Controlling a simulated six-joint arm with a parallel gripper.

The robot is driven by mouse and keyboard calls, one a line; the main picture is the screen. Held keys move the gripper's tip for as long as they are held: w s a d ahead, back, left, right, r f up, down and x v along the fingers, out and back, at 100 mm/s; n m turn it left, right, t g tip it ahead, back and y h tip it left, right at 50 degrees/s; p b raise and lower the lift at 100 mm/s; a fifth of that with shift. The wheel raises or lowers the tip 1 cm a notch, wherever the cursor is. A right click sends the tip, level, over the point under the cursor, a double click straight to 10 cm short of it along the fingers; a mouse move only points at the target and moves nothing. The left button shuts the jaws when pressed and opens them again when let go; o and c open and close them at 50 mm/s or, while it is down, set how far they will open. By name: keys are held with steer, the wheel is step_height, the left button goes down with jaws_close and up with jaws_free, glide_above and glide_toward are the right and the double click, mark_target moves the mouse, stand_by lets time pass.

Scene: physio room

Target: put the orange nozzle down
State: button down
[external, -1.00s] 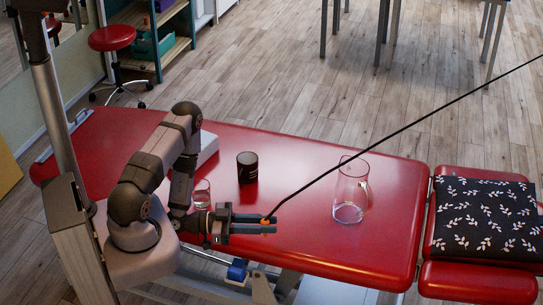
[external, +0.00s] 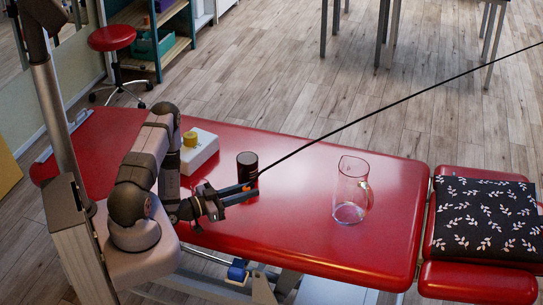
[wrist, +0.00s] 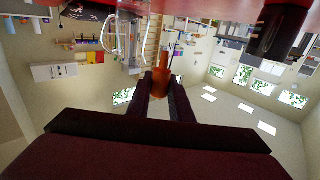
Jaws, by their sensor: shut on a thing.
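The orange nozzle (external: 246,187) is held between the fingertips of my gripper (external: 249,191), over the red treatment table (external: 295,235). A long thin black line runs from the nozzle up to the right, out of the picture. In the wrist view the nozzle (wrist: 161,78) sits between the two dark fingers of my gripper (wrist: 160,88), its narrow end pointing away. The gap between nozzle and tabletop cannot be told for sure.
A black cup (external: 247,163) stands just behind the fingertips. A small glass (external: 202,188) is partly hidden by my arm. A glass jug (external: 351,190) stands to the right. A white box (external: 200,155) with a yellow knob is at the back left. The table between cup and jug is clear.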

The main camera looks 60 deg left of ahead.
steer(key=shift+a, duration=0.1)
steer(key=shift+f+p, duration=0.3)
steer(key=shift+f, duration=2.65)
steer(key=shift+f, duration=0.1)
steer(key=shift+f+p, duration=0.3)
steer(key=shift+f, duration=1.45)
steer(key=shift+f, duration=0.2)
steer(key=c, duration=1.6)
jaws_free()
